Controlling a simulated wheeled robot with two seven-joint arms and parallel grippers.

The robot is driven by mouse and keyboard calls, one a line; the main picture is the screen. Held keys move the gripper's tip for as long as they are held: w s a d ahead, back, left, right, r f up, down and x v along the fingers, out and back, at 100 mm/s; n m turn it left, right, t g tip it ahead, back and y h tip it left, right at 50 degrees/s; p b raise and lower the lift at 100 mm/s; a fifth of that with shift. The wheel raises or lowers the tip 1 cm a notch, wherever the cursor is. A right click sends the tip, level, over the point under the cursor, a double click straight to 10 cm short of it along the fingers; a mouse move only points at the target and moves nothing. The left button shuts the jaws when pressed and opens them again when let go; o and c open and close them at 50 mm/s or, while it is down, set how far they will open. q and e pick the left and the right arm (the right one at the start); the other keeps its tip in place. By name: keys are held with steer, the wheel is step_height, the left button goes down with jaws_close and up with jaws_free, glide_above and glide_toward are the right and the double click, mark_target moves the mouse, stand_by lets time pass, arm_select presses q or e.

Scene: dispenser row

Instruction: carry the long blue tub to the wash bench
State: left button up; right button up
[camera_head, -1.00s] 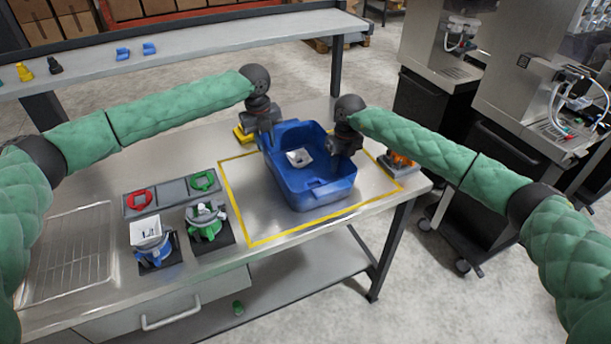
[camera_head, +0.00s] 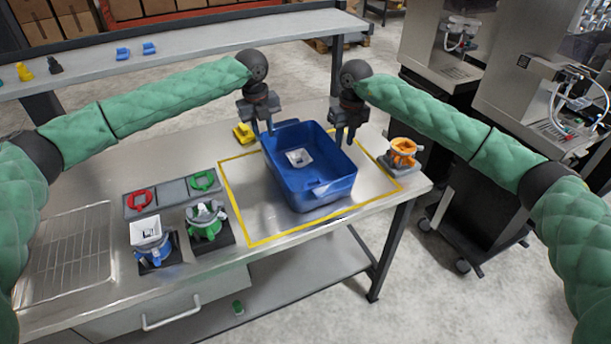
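The long blue tub (camera_head: 315,198) sits on the steel bench (camera_head: 290,232), within the yellow outline marked on its top. A small white piece (camera_head: 299,158) lies inside it. My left gripper (camera_head: 262,132) is open at the tub's far left corner, fingers pointing down. My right gripper (camera_head: 344,141) is open over the tub's right rim, fingers pointing down. Neither appears shut on the tub; whether the fingertips touch its rim is unclear. I cannot tell which surface is the wash bench.
Left of the outline are a grey tray (camera_head: 171,195) with red and green rings, a blue stand (camera_head: 155,248) and a green stand (camera_head: 206,224). An orange item (camera_head: 403,152) stands right of the tub. A wire rack (camera_head: 68,255) lies at left. Machines (camera_head: 445,50) stand behind right.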

steer(key=shift+r, duration=1.2)
